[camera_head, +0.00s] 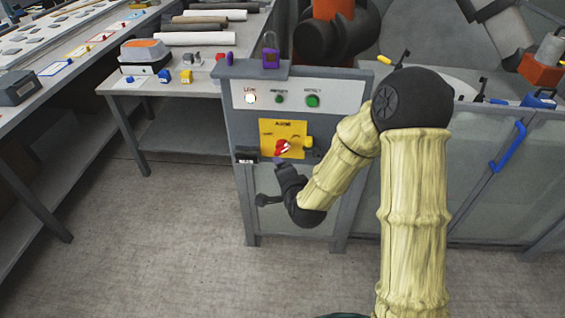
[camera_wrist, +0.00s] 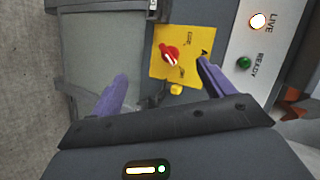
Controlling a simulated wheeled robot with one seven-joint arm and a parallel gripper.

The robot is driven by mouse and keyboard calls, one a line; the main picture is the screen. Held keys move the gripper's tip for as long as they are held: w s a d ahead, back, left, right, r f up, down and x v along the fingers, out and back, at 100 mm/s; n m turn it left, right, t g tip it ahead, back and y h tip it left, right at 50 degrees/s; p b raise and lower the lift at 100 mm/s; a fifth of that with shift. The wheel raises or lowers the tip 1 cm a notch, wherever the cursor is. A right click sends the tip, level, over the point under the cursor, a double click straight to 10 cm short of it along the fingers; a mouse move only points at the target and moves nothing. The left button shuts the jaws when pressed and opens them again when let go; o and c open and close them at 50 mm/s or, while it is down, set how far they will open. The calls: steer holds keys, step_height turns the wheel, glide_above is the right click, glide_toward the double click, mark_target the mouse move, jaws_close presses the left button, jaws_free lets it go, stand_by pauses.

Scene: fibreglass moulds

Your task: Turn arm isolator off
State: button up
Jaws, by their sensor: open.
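The isolator is a red rotary knob (camera_head: 284,147) with a white bar, on a yellow plate (camera_head: 297,128) on the front of a grey control post (camera_head: 240,122). The knob (camera_wrist: 171,56) and plate (camera_wrist: 194,38) also show in the wrist view. The bar looks slanted; plate lettering is too small to read surely. My gripper (camera_wrist: 162,67) has purple fingers spread apart, one on each side of the knob in the picture, with nothing between them. Whether they touch it cannot be told. In the head view my gripper (camera_head: 280,164) is just below the knob, partly hidden by my wrist.
A white panel above the plate has a lit LIVE lamp (camera_head: 250,98) and green buttons (camera_head: 313,100). A purple padlock (camera_head: 270,57) stands on top. A yellow piece (camera_head: 309,142) sits right of the knob. A workbench (camera_head: 190,82) is at left; the floor in front is clear.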

step_height(320, 180, down, 7)
steer(key=a+m+t+h+b, duration=0.2)
steer(key=m+t+h+b, duration=0.2)
steer(key=m, duration=1.1)
steer(key=w+t+b, duration=0.1)
steer(key=b, duration=0.2)
steer(key=shift+f+m+t+h, duration=0.2)
steer(key=shift+m+t+h, duration=0.1)
steer(key=shift+t+h, duration=0.1)
glide_toward(282, 153)
steer(key=w, duration=1)
steer(key=shift+w+d, duration=0.1)
steer(key=shift+d, duration=0.1)
